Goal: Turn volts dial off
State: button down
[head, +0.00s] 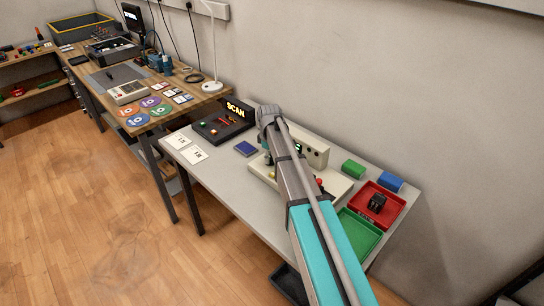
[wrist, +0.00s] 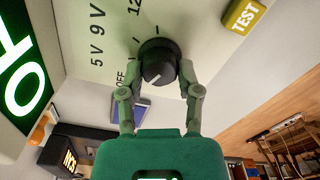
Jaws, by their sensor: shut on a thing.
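The volts dial (wrist: 158,64) is a dark round knob on a cream panel in the wrist view. The labels OFF (wrist: 121,80), 5V, 9V and a partly cut 12 lie around its left and upper side. A pale mark on its face points down-left in the picture; I cannot tell exactly which label it meets. My gripper (wrist: 160,72) has one finger on each side of the dial and is shut on it. In the head view the cream tester (head: 262,170) stands on the grey table, and my arm hides the dial.
A yellow TEST button (wrist: 243,15) and a glowing green display (wrist: 22,70) flank the dial.

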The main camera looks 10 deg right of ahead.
jog(key=shift+d, duration=0.25)
jog(key=shift+c, duration=2.3)
grip_release()
jog(key=shift+o, duration=0.8)
jog(key=shift+a, duration=0.1)
jog(key=shift+r, duration=0.15)
